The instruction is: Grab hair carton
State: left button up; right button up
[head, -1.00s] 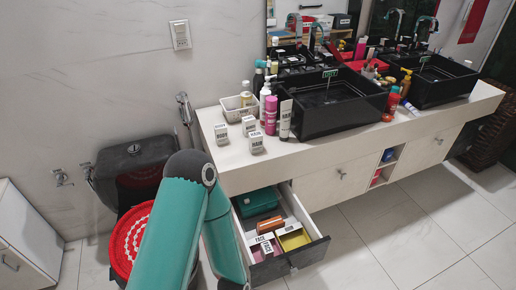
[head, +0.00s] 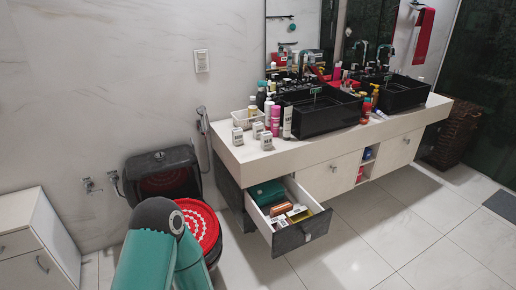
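Three small white cartons with dark lettering stand on the counter's left end: a left carton (head: 237,136), a rear carton (head: 257,130) and a front carton (head: 266,142). The lettering is too small to tell surely which is the hair carton. More small boxes (head: 297,213) lie in the open drawer (head: 290,238) below, their labels unreadable. Teal links of my arm (head: 150,262) rise from the lower left, well short of the counter. Neither gripper is in the picture.
Two black vessel sinks (head: 318,118) sit on the white counter (head: 290,150), with several bottles (head: 275,120) and a white basket (head: 243,119) near the cartons. A toilet with a red cover (head: 200,222) stands left of the open drawer. Floor (head: 350,245) at right is clear.

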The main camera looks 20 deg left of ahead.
aim_at(266, 137)
jog(key=i, duration=0.8)
jog(key=u, duration=0.8)
jog(key=i, duration=0.95)
jog(key=u, duration=0.7)
jog(key=k, duration=0.8)
jog(key=u, duration=0.2)
jog(key=i, duration=0.85)
jog(key=z, duration=0.05)
